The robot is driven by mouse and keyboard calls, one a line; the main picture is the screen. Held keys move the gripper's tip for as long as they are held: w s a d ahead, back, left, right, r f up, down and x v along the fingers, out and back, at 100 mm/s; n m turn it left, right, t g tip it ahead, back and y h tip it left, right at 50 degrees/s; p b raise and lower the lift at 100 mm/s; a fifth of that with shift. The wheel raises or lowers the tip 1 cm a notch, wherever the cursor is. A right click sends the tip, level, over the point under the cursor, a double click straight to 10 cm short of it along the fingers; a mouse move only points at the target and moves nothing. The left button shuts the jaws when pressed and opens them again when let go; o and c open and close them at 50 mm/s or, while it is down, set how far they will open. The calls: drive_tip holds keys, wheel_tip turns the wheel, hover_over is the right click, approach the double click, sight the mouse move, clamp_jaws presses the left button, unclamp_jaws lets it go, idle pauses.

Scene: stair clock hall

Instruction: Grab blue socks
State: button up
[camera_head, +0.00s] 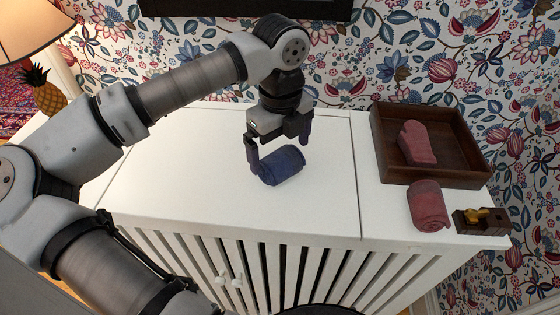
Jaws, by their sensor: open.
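The blue socks (283,166) are a dark blue rolled bundle lying on the white cabinet top (190,170), near its middle. My gripper (279,153) is just above the bundle, pointing down. Its fingers are open, one at the left end of the socks and the other behind them to the right. I cannot tell whether either finger touches the socks.
A brown wooden tray (377,150) holding a red mitten-like item (417,143) stands at the right. A red rolled bundle (428,206) and a dark tape dispenser (482,220) lie in front of it. A pineapple (43,91) and lamp (30,30) are at the left. The cabinet top left of the socks is clear.

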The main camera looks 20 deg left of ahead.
sight(280, 155)
drive_tip(key=shift+s+f+p, duration=0.15)
drive_tip(key=shift+f+p, duration=0.65)
drive_tip(key=shift+f, duration=1.5)
drive_tip(key=c, duration=0.9)
drive_tip(key=shift+r, duration=0.1)
